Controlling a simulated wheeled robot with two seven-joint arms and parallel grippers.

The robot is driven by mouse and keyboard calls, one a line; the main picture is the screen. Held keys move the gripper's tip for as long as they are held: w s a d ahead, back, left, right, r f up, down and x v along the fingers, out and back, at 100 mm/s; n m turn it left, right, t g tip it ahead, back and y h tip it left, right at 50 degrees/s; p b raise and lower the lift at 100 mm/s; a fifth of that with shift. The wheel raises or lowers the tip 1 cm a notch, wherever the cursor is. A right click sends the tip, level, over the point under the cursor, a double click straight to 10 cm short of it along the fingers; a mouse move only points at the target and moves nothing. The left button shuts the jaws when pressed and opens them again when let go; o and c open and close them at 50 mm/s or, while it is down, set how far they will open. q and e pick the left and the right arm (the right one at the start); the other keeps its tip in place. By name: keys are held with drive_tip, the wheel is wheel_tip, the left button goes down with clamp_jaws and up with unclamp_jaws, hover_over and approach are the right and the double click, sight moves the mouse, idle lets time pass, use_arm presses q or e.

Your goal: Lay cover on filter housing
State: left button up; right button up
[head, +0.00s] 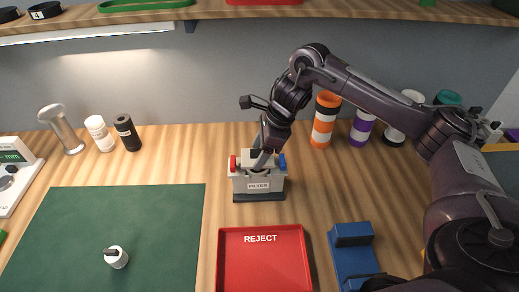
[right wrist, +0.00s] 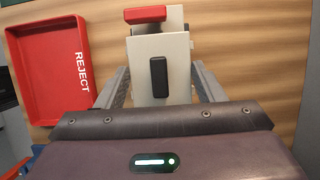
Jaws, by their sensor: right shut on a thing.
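The grey filter housing (head: 258,185), marked FILTER, stands on the table with a red part at its left and a blue part at its right. My right gripper (head: 263,157) is directly above it, shut on the pale cover. In the right wrist view the cover (right wrist: 178,82) is a flat pale plate with a black handle (right wrist: 158,77), between my two fingers (right wrist: 160,88). The housing's red part (right wrist: 145,14) shows beyond it. The cover is at the housing's top; I cannot tell whether it touches. My left gripper is not in view.
A red REJECT tray (head: 264,262) lies in front of the housing, with a blue block-like fixture (head: 353,255) to its right. A green mat (head: 120,230) with a small white piece (head: 116,257) is at left. Several bottles and coloured tubes stand along the back.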

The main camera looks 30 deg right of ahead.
drive_tip(key=shift+f+b, duration=0.95)
drive_tip(key=shift+f, duration=0.3)
drive_tip(key=o, duration=1.1)
drive_tip(key=shift+p+v, duration=0.8)
drive_tip(key=shift+v, duration=3.15)
